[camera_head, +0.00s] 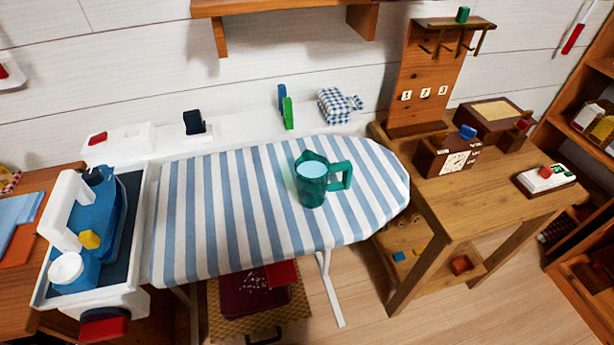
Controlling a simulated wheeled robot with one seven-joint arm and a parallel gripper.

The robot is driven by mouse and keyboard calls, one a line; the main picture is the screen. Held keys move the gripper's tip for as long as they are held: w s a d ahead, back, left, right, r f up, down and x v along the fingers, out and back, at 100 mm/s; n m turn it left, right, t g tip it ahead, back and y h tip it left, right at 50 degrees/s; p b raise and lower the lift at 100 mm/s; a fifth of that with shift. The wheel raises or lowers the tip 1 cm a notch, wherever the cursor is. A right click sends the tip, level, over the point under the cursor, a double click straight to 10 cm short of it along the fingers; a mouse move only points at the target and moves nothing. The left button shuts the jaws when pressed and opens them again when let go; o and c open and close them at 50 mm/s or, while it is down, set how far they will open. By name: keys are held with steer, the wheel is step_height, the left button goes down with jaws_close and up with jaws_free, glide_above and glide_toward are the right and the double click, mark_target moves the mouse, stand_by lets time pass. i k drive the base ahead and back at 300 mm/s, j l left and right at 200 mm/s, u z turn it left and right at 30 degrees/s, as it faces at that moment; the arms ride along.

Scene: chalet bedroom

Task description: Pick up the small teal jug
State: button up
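A small teal jug (312,187) stands upright on the blue-and-white striped ironing board (222,215), right of the board's middle. Its mouth faces up and looks pale blue inside. Its handle (341,176) points to the right. Nothing touches the jug. My gripper does not show in this view.
An iron (98,215) sits in a white-rimmed tray at the board's left end. A wooden table (470,198) with a dark box and clock stands right. A checked bundle (337,105) and green and blue items stand behind the board. The striped cloth around the jug is clear.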

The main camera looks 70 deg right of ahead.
mark_target(312, 170)
steer(key=k+l, duration=0.25)
steer(key=k, duration=0.2)
steer(key=k+l+u, duration=0.15)
steer(key=k, duration=0.25)
steer(key=k+l, duration=0.3)
steer(key=k, duration=0.15)
